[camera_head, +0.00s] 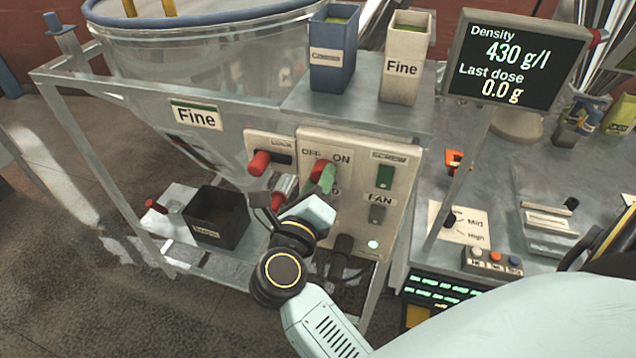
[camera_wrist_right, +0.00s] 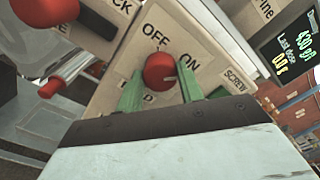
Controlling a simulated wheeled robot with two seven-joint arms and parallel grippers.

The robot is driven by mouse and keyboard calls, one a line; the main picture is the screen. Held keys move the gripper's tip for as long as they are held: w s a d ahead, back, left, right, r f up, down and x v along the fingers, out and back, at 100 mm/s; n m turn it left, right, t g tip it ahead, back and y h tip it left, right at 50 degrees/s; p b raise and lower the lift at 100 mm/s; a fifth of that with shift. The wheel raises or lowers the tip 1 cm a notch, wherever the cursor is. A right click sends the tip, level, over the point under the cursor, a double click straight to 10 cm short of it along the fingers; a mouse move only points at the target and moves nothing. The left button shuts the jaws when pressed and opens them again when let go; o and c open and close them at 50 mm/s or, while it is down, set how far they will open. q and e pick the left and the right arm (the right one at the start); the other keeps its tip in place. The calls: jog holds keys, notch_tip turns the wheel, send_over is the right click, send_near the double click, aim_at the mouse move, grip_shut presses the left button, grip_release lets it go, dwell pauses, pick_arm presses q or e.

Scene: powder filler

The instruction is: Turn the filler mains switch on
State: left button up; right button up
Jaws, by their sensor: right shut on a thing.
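The mains switch is a red rotary knob (camera_head: 323,169) on the beige control panel (camera_head: 345,215), between OFF and ON labels; it also shows in the right wrist view (camera_wrist_right: 159,70). A small pale mark sits on the knob's right side in the wrist view; its exact setting is hard to tell. My right gripper (camera_head: 326,178) has its green fingers on both sides of the knob, shut on it, in the wrist view too (camera_wrist_right: 160,88). The fingers and wrist hide part of the label below the knob. My left gripper is not in view.
A red lock handle (camera_head: 260,163) sticks out just left of the knob. A green SCREW switch (camera_head: 385,177), a grey FAN switch (camera_head: 377,214) and a pale round lamp (camera_head: 373,244) are to the right. The display (camera_head: 515,62) is lit, reading 430 g/l and 0.0 g.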

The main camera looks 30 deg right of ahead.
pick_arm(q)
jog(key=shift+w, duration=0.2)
pick_arm(e)
jog(key=shift+f, duration=0.1)
jog(key=o, duration=1)
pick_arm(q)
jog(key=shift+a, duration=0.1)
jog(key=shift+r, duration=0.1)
pick_arm(e)
jog(key=shift+r, duration=0.2)
jog(key=shift+r, duration=0.3)
notch_tip(320, 180, up, 5)
jog(key=shift+w+f+p, duration=0.1)
jog(key=shift+p, duration=0.75)
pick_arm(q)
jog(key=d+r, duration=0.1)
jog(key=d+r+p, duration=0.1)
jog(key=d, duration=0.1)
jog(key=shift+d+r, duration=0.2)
pick_arm(e)
notch_tip(320, 180, up, 4)
jog(key=shift+r, duration=0.2)
